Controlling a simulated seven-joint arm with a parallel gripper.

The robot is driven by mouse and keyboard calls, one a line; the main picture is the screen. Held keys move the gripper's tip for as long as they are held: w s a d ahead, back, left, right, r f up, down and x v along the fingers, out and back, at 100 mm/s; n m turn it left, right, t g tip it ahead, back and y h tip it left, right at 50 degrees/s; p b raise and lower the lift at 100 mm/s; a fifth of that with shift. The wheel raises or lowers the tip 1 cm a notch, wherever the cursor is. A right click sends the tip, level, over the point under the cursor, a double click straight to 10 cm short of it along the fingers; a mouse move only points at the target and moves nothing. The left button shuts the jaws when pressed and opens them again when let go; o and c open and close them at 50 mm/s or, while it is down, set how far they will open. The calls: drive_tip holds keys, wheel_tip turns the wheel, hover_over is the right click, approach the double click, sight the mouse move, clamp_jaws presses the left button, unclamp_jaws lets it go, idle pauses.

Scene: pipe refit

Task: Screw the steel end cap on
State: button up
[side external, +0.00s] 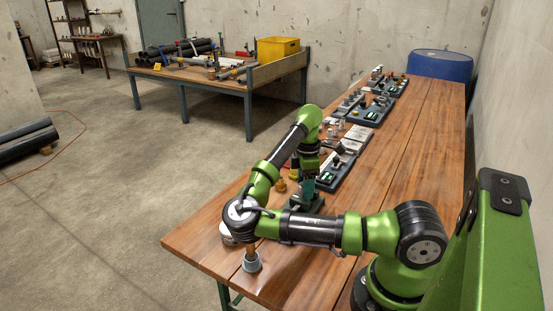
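My arm bends over the near part of the wooden table, and its far end points down at a dark green vise (307,192). My gripper (306,172) is small, dark and partly covered by my own links there. I cannot see whether its fingers are open or shut, or whether they hold anything. I cannot pick out the steel end cap for certain. A grey round piece with a short brownish stem (251,262) stands near the table's front left edge. Another pale round piece (229,236) sits behind it, partly hidden by my arm.
Small brass-coloured fittings (281,185) lie left of the vise. Dark trays (369,113) of parts line the wooden table (420,130) toward the back; its right side is clear. A second bench (190,75) with pipes and a yellow crate (278,50) stands behind. A blue drum (440,66) is at the far end.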

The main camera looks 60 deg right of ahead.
drive_tip(key=n, duration=0.3)
drive_tip(key=shift+r+n, duration=0.1)
drive_tip(key=shift+n, duration=1.5)
drive_tip(key=shift+n, duration=1.1)
drive_tip(key=n, duration=0.3)
drive_tip(key=shift+n, duration=0.4)
